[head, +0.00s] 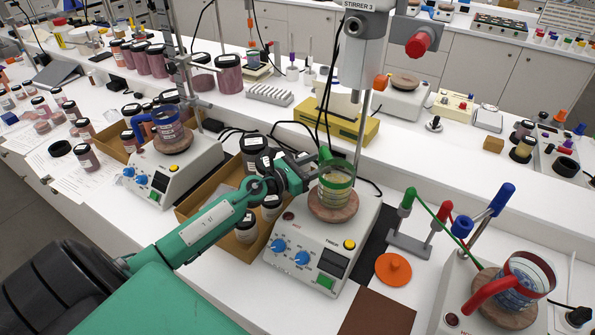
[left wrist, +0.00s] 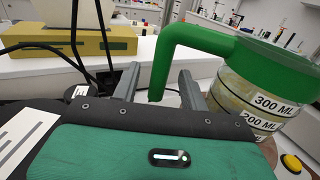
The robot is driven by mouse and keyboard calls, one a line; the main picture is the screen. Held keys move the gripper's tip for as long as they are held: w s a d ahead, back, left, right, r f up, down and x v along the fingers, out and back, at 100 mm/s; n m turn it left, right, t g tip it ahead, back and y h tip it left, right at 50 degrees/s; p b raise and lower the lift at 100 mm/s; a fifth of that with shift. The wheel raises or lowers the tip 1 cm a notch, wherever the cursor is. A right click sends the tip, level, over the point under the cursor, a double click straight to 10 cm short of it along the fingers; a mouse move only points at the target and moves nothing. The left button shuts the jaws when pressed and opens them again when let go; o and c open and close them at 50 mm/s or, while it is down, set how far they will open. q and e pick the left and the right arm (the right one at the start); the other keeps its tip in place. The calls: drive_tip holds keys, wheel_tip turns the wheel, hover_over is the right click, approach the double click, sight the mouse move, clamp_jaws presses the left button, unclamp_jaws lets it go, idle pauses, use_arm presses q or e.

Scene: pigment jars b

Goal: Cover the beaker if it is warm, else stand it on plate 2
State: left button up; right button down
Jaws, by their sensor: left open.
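A glass beaker with a green rim and green handle (head: 336,192) stands upright on the round brown top of the middle hotplate (head: 322,242). In the left wrist view, the beaker (left wrist: 250,100) shows yellowish contents and volume labels. My left gripper (head: 312,168) is at its handle. In the left wrist view, the open fingers of the gripper (left wrist: 160,92) stand on either side of the handle's hanging end; contact cannot be told. An orange knobbed lid (head: 393,269) lies right of the hotplate. The hotplate's small display is unreadable. My right gripper is out of view.
A blue-handled beaker (head: 168,127) stands on the left hotplate (head: 185,172); a red-handled one (head: 526,282) stands on the right device. A stirrer post (head: 363,125) rises behind the green-handled beaker. A cardboard box of jars (head: 240,245) lies under my arm. A brown square (head: 378,314) lies in front.

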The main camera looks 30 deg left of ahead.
use_arm(q)
drive_tip(key=b+v, duration=0.5)
drive_tip(key=v, duration=0.8)
drive_tip(key=shift+s, duration=0.2)
drive_tip(key=shift+r, duration=0.1)
